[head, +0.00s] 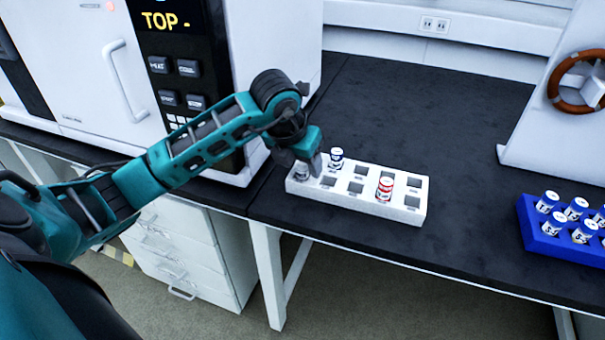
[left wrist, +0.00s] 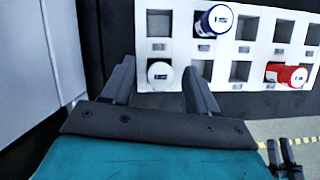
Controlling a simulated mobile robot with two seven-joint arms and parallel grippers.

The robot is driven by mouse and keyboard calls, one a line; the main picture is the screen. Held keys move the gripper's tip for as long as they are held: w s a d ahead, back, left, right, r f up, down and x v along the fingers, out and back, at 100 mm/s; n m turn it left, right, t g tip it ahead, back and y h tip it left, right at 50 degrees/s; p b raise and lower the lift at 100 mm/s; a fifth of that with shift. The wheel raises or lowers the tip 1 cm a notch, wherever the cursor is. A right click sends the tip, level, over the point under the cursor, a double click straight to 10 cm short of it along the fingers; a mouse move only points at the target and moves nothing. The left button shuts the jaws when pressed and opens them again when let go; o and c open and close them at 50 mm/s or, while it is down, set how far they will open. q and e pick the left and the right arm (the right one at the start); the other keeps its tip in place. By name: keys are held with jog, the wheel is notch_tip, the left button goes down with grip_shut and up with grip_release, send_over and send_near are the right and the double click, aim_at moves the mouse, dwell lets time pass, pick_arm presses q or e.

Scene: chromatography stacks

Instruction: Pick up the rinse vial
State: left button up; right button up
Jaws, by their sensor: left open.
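A white rack (head: 345,195) with two rows of square holes stands near the front edge of the dark bench. It holds a white-capped vial (left wrist: 160,74) in its corner hole, a blue-capped vial (head: 336,158) and a red-capped vial (head: 384,189). No readable label tells me which is the rinse vial. My left gripper (head: 312,164) is over the rack's left end, pointing down. In the left wrist view its fingers (left wrist: 160,84) are open, one on each side of the white-capped vial. In the head view the gripper partly hides that vial (head: 301,171).
A blue rack (head: 535,238) with several blue-capped vials stands at the right. A white instrument (head: 110,85) with a dark button panel stands behind my left arm. A white housing with a brown ring (head: 580,105) is at the far right. The middle bench is clear.

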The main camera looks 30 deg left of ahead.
pick_arm(q)
grip_shut()
dwell(0.4)
